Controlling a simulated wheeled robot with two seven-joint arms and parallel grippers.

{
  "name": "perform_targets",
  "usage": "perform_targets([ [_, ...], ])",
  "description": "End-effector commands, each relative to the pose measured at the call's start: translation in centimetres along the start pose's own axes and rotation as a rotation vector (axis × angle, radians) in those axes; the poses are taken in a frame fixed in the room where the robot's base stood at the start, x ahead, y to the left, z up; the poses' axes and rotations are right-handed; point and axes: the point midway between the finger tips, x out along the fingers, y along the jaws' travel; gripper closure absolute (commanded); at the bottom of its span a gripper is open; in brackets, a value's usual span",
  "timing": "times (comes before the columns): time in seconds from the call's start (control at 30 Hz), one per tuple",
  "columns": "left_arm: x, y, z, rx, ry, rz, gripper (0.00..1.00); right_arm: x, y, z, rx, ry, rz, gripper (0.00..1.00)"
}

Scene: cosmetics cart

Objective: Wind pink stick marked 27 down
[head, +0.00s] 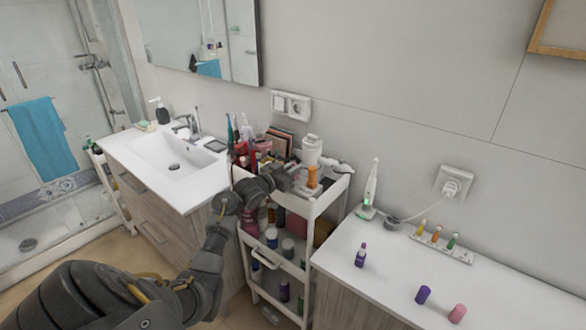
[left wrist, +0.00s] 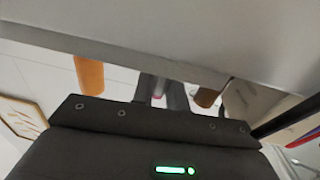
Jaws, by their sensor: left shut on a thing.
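My left gripper (head: 296,178) reaches over the top tray of the white cart and is shut. In the left wrist view its two fingers (left wrist: 162,92) are close together with a small bit of pink (left wrist: 157,97) between them. This looks like the pink stick, mostly hidden by the fingers. No number 27 can be read. An orange stick (head: 312,176) stands upright just right of the gripper, apart from it. In the left wrist view orange cylinders show on both sides of the fingers, the left one (left wrist: 89,73) larger. The right gripper is not in view.
The white cart (head: 318,208) holds crowded bottles and a white appliance (head: 312,150) behind the gripper. On the right counter (head: 380,270) stand a purple bottle (head: 361,255), a purple cylinder (head: 423,295), a pink cylinder (head: 457,313) and a white rack (head: 441,248) with small coloured sticks.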

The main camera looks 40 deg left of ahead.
Motion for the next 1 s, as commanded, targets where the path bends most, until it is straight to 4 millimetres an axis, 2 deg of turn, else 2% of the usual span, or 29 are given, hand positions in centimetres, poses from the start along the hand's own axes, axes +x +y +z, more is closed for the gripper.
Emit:
perform_targets([
  [0.07,0.0,0.0,0.0,0.000,0.000,-0.001,1.00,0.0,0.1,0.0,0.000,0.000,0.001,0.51],
  [0.1,0.0,0.0,0.0,0.000,0.000,-0.001,0.81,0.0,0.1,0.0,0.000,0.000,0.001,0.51],
  [0.23,0.0,0.0,0.0,0.000,0.000,-0.001,0.64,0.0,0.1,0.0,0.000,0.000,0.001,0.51],
  [0.5,0.0,0.0,0.0,0.001,0.000,-0.002,0.64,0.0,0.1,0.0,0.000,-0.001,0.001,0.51],
  [0.63,-0.9,-0.1,0.2,0.001,0.000,-0.003,0.64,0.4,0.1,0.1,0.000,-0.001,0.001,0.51],
  [1.0,-7.8,0.0,0.3,0.005,-0.001,-0.002,0.64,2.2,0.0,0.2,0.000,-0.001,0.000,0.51],
])
